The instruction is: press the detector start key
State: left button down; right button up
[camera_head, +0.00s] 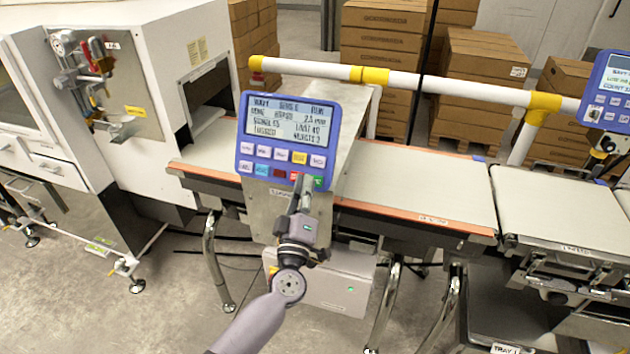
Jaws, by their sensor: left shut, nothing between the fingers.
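The detector panel (288,133) is a blue-framed unit with a lit text screen and two rows of coloured keys, mounted at the front of the belt. A green key (319,182) shows at the lower right of the key rows, and a red key beside it is partly covered by my gripper. I cannot tell which key is the start key by its label. My left gripper (302,180) is shut and empty, its fingertips at the lower edge of the panel just left of the green key. I cannot tell whether the tips touch the panel. My right gripper is not in view.
A conveyor belt (420,190) runs behind the panel to the right. A white guard rail with yellow joints (375,76) crosses above it. A white machine (165,60) stands at the left. A second blue panel (610,92) is at the right edge. Cartons (383,41) are stacked behind.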

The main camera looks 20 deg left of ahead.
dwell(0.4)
pick_arm(q)
jog(key=shift+w+f, duration=0.15)
jog(key=shift+w, duration=0.25)
jog(key=shift+w+f+b, duration=0.2)
jog(key=shift+w+b, duration=0.1)
jog(key=shift+w, duration=0.05)
dwell(0.6)
dwell(0.3)
jog(key=shift+s+r+p, duration=0.3)
jog(key=shift+s+p, duration=0.25)
jog(key=shift+p, duration=0.15)
jog(key=shift+s+r, duration=0.1)
jog(key=shift+s, duration=0.15)
